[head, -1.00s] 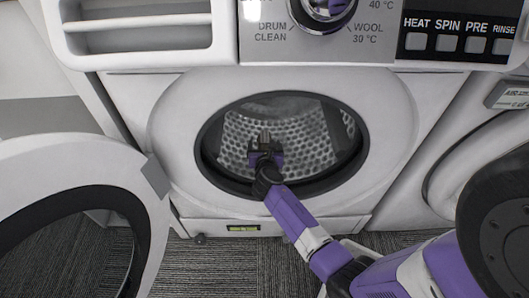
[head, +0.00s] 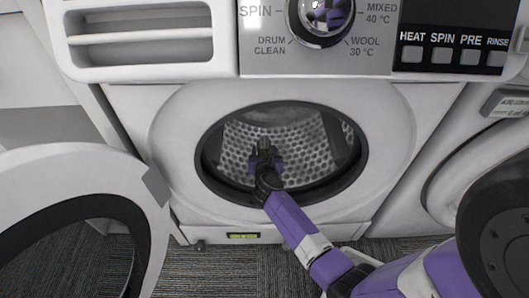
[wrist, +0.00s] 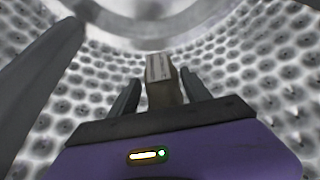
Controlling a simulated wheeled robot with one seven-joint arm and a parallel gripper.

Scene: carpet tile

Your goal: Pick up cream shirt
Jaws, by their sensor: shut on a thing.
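My gripper (head: 263,147) is inside the washing machine drum (head: 238,140), reached through the round front opening. No other cloth shows in the drum.
The open round door (head: 75,165) hangs at the left. The dark rim (head: 203,160) surrounds my arm. The control panel (head: 320,55) and detergent drawer (head: 140,35) are above. Another machine (head: 455,165) stands at the right. Grey carpet (head: 270,270) lies below.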

